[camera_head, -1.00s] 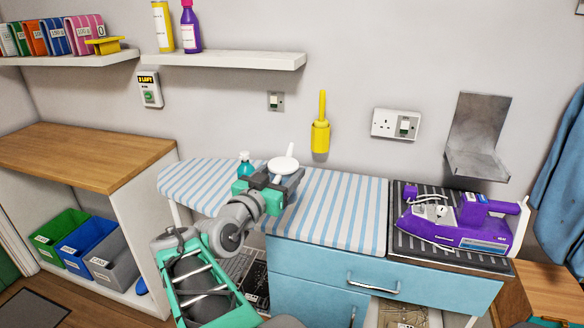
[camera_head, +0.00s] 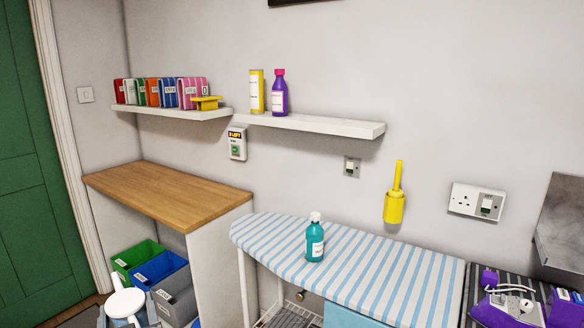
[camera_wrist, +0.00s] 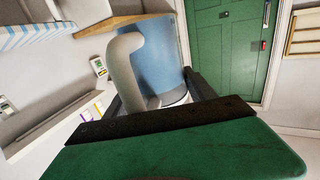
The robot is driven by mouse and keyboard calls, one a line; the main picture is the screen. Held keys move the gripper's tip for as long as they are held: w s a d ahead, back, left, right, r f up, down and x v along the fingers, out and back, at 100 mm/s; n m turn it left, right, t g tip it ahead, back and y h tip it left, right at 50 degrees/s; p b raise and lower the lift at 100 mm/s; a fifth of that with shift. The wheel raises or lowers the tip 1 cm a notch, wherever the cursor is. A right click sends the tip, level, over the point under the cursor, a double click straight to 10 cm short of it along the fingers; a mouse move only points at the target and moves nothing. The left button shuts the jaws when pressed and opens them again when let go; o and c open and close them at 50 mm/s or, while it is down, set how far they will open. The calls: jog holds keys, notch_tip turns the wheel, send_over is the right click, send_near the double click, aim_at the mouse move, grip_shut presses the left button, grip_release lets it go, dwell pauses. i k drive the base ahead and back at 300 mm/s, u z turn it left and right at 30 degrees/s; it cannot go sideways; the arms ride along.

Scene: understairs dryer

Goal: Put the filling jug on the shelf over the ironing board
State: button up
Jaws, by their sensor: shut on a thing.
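The filling jug (camera_head: 125,304) is small and white, with a thin spout or handle pointing up. It shows low at the left of the head view, in front of the bins. My gripper (camera_head: 128,322) is shut on it, mostly cut off by the bottom edge. In the wrist view the jug's pale curved part (camera_wrist: 127,60) rises between the dark fingers of my gripper (camera_wrist: 160,102). The white shelf (camera_head: 335,127) is on the wall above the striped ironing board (camera_head: 385,262), up and right of the jug.
A yellow bottle (camera_head: 257,92) and a purple bottle (camera_head: 280,93) stand on the shelf's left part; its right part is bare. A teal bottle (camera_head: 315,240) stands on the ironing board. A wooden counter (camera_head: 165,192) lies left of it. Folders (camera_head: 160,92) fill another shelf.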

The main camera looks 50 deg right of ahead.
aim_at(346, 124)
jog(key=k, duration=1.2)
jog(key=z, duration=0.7)
jog(key=i, duration=0.6)
jog(key=z, duration=0.75)
jog(key=i, duration=0.35)
jog(key=z, duration=0.05)
